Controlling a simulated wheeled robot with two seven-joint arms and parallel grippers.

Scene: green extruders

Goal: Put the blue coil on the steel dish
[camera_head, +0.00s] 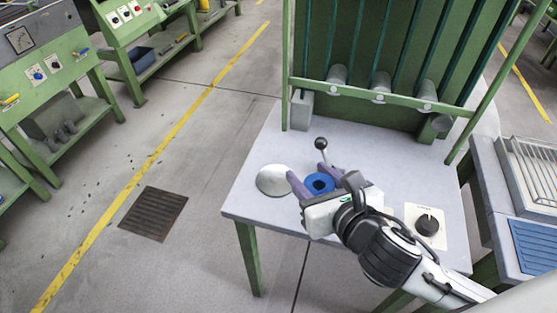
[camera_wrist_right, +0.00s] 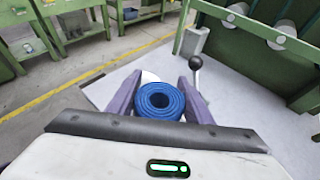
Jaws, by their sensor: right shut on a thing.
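The blue coil (camera_head: 319,183) is between the purple fingers of my right gripper (camera_head: 310,181), which is shut on it. In the right wrist view the coil (camera_wrist_right: 159,101) shows its round hole, with a finger on either side of it. The steel dish (camera_head: 273,180) lies on the grey table, just left of the gripper in the head view. In the right wrist view only a pale part of the dish (camera_wrist_right: 150,77) shows behind the coil. I cannot tell how high the coil is above the table. My left gripper is not in view.
A lever with a black knob (camera_head: 321,144) stands behind the gripper. A dial plate (camera_head: 427,226) is on the table (camera_head: 248,205) at right. The green machine frame (camera_head: 400,99) with grey cylinders rises at the back. The table's front left is clear.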

